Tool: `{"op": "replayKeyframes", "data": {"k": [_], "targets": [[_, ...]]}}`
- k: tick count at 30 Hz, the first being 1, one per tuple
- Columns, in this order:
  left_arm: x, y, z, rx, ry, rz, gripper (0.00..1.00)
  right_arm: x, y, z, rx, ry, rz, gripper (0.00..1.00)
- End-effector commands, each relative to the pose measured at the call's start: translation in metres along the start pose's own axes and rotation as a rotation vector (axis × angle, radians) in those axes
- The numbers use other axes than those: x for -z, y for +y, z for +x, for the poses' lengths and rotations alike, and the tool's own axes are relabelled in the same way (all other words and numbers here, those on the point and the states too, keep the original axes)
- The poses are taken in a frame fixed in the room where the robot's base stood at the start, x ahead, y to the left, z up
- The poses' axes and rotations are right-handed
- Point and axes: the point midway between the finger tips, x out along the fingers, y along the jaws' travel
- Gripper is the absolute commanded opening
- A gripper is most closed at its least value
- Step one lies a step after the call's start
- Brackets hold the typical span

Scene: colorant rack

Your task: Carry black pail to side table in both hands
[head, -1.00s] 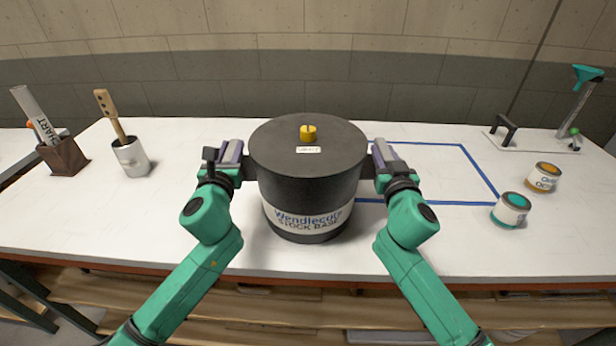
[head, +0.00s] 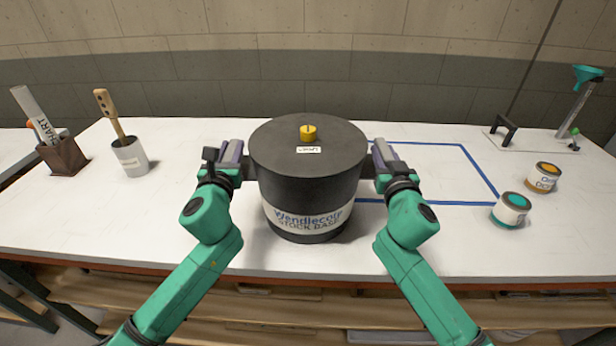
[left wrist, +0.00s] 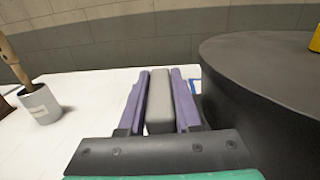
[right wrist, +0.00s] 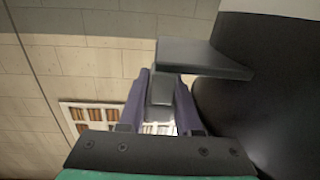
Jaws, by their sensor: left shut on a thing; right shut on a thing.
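The black pail (head: 309,185) is a wide black drum with a yellow knob (head: 308,133) on its lid and a "Wendlecorp Stock Base" label. It is upright in the middle of the head view, at the white table; I cannot tell whether it touches the top. My left gripper (head: 232,160) is shut on the pail's left handle, a grey bar (left wrist: 159,105) between the purple fingers in the left wrist view. My right gripper (head: 382,158) is shut on the right handle, a grey bar (right wrist: 163,88) in the right wrist view.
The white table (head: 130,225) has a blue taped outline (head: 470,160) right of the pail. Two small cans, teal-topped (head: 511,210) and orange-topped (head: 543,177), and a funnel stand (head: 575,110) are at right.

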Motion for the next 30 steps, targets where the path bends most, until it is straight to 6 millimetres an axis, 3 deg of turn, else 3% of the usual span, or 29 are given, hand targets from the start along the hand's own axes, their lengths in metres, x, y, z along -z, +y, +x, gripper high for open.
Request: {"op": "replayKeyframes", "data": {"k": [14, 25, 30], "targets": [[-0.005, 0.0, 0.0, 0.0, -0.005, 0.0, 0.0, 0.005, 0.0, 0.0, 0.001, 0.005, -0.001, 0.0], [-0.049, 0.0, 0.0, 0.0, -0.006, 0.0, 0.0, 0.049, 0.0, 0.0, 0.001, 0.006, -0.001, 0.0], [-0.055, 0.0, 0.0, 0.0, -0.005, 0.0, 0.0, 0.055, 0.0, 0.0, 0.001, 0.005, -0.001, 0.0]]}}
